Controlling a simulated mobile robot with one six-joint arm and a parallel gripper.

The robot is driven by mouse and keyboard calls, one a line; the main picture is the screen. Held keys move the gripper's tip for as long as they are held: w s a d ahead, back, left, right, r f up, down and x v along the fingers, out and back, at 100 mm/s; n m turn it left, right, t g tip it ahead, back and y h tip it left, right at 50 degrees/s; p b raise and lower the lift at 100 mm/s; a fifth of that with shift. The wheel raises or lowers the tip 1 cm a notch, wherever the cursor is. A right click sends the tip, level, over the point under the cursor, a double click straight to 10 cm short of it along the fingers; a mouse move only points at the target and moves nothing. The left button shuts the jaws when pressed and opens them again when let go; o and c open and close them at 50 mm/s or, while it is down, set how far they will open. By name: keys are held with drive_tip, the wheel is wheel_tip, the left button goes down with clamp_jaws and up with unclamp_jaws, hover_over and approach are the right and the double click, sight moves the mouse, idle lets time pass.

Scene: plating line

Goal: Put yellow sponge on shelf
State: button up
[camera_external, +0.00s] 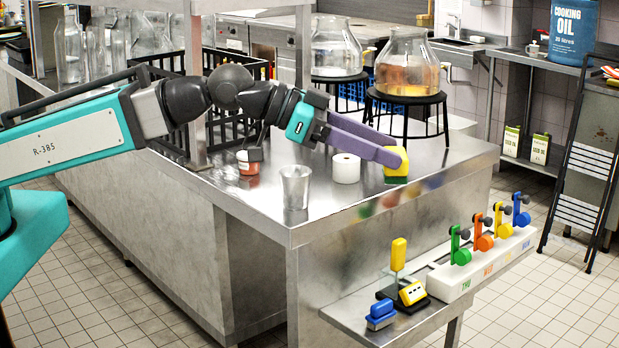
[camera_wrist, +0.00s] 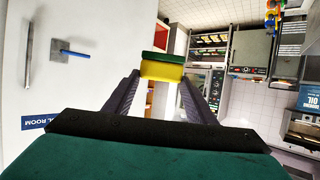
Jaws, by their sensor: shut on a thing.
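The yellow sponge (camera_external: 398,160) with a green layer is between the tips of my purple gripper (camera_external: 385,153), at the right of the steel counter (camera_external: 335,217). I cannot tell whether it touches the counter. The sponge (camera_wrist: 162,70) also shows in the wrist view, pinched between both fingertips of my gripper (camera_wrist: 163,82). A low steel shelf (camera_external: 345,318) juts out from the counter's front, below and in front of the sponge. It bears a yellow-handled tool (camera_external: 398,255), a blue brush (camera_external: 381,315) and a white block with coloured levers (camera_external: 462,283).
A metal cup (camera_external: 296,187), a white roll (camera_external: 346,168) and a red-and-white tub (camera_external: 248,166) stand on the counter. Behind are glass jars (camera_external: 405,68) on black stands and a black crate (camera_external: 225,130). The shelf's front left corner looks bare.

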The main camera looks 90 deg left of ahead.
drive_tip(key=s+a+f+n+y+b, duration=0.2)
drive_tip(key=s+a+f+b, duration=0.15)
drive_tip(key=a+b, duration=0.4)
drive_tip(key=s+a+f+n+g+y+b, duration=0.15)
drive_tip(key=s+a+b, duration=0.3)
drive_tip(key=a, duration=0.55)
drive_tip(key=s+a+f+n+y+b, duration=0.1)
drive_tip(key=s+a+f+y+b, duration=0.2)
drive_tip(key=a+b, duration=0.45)
drive_tip(key=s+a+f+n+g+y+b, duration=0.1)
drive_tip(key=s+a+f+b, duration=0.3)
drive_tip(key=s+a+b, duration=0.4)
drive_tip(key=s+a+f+n+g+y+b, duration=0.1)
drive_tip(key=s+a+f+n+b, duration=0.2)
drive_tip(key=s+a+f+b, duration=0.2)
drive_tip(key=s+a+b, duration=0.3)
drive_tip(key=s+b, duration=0.1)
drive_tip(key=s, duration=0.3)
drive_tip(key=shift+s+f+y+b, duration=0.2)
drive_tip(key=shift+y+b, duration=0.1)
drive_tip(key=shift+y, duration=0.05)
drive_tip(key=shift+w+g, duration=0.1)
drive_tip(key=shift+g, duration=0.15)
